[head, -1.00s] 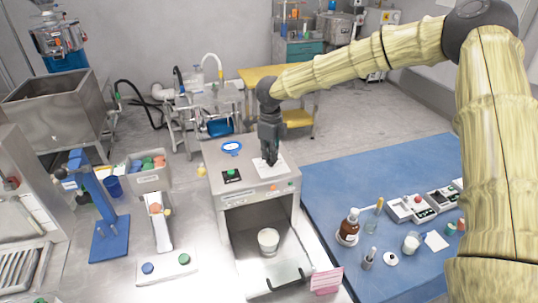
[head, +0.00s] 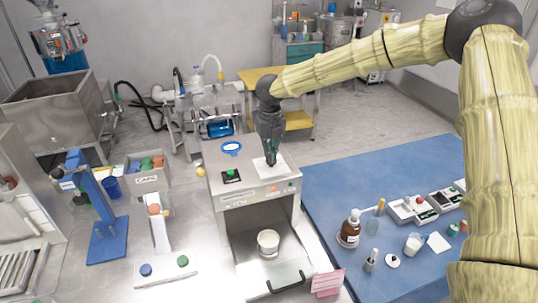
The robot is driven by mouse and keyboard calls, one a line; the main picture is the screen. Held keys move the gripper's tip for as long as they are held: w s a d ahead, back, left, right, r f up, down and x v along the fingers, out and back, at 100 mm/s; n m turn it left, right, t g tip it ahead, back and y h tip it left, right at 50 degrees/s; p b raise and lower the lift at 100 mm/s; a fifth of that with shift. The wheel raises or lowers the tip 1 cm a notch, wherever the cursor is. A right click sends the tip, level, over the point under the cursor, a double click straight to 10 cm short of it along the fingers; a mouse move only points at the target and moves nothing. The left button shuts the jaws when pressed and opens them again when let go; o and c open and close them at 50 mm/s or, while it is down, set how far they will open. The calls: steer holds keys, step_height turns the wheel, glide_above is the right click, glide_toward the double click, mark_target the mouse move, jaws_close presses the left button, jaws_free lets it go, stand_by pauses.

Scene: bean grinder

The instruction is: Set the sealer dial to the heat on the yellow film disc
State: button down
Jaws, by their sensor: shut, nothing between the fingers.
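The sealer appears to be the grey metal box (head: 220,188) in the middle, with a white plate (head: 282,173) on its top at the right. My gripper (head: 271,163) is shut and empty, pointing down with its fingertips at the white plate. The dial cannot be made out; the fingers may hide it. A small yellow round thing (head: 200,171) sits by the box's left side; I cannot tell whether it is the film disc.
A pink card (head: 328,281) stands front right. Bottles crowd the blue mat (head: 345,170); a blue press (head: 107,240) stands left.

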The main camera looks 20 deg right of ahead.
steer(key=shift+s+d+f+m, duration=0.1)
steer(key=shift+s+f+m, duration=0.15)
steer(key=shift+f, duration=0.2)
steer(key=shift+s+d+f+m, duration=0.1)
steer(key=shift+s+f+m, duration=0.15)
steer(key=shift+f, duration=0.2)
steer(key=c, duration=1.2)
jaws_free()
steer(key=shift+o, duration=0.8)
steer(key=shift+w+d, duration=0.1)
steer(key=shift+w, duration=0.05)
steer(key=shift+w+r, duration=0.2)
steer(key=shift+r, duration=0.1)
steer(key=shift+r, duration=0.5)
step_height(320, 180, up, 11)
